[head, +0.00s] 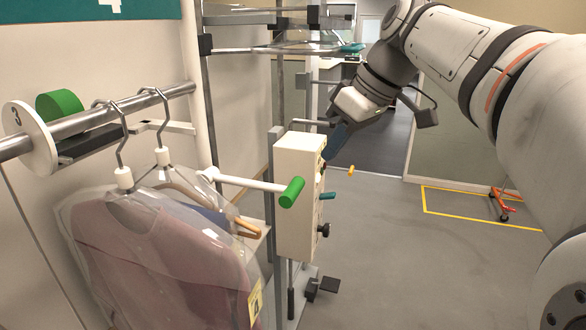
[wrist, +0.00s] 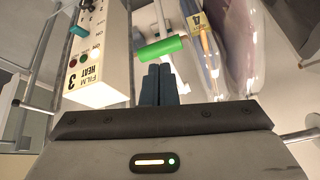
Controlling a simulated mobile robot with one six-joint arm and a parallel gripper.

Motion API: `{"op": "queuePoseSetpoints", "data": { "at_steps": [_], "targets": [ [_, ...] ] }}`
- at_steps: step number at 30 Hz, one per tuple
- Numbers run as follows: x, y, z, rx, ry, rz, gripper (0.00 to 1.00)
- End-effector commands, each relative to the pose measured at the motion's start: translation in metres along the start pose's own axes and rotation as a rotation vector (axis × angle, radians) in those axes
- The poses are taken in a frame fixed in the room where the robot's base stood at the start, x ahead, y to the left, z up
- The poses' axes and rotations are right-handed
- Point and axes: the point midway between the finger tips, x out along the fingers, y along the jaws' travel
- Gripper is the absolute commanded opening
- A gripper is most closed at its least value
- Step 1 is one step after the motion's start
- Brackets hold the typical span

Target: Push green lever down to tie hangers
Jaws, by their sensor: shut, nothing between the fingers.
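The green lever grip (head: 291,192) is a cylinder on the end of a white arm, which sticks out about level in front of the cream control box (head: 296,180). In the wrist view the green grip (wrist: 160,48) lies just beyond my fingertips, apart from them. My gripper (head: 334,145) is shut and empty beside the upper part of the box; its blue fingers (wrist: 158,72) are together in the wrist view. Two hangers (head: 121,140) hook over the metal rail (head: 95,118) at left, with garments in clear film (head: 160,260) below.
A white disc marked 3 (head: 30,135) and a green block (head: 60,105) sit on the rail. Open grey floor (head: 420,260) lies to the right.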

Motion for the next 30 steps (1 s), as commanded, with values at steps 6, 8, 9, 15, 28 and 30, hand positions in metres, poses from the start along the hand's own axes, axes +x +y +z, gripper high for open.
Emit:
{"op": "queuePoseSetpoints", "data": {
  "at_steps": [6, 8, 9, 15, 28, 30],
  "targets": [
    [-0.031, 0.005, -0.041, -0.241, 0.069, -0.067, 0.00],
    [-0.035, 0.005, -0.045, -0.272, 0.078, -0.074, 0.00],
    [-0.036, 0.005, -0.047, -0.285, 0.081, -0.078, 0.00],
    [-0.037, 0.004, -0.048, -0.295, 0.083, -0.080, 0.00],
    [-0.006, 0.000, -0.051, -0.295, 0.082, -0.083, 0.00],
    [0.009, -0.001, -0.052, -0.294, 0.081, -0.084, 0.00]
  ]
}}
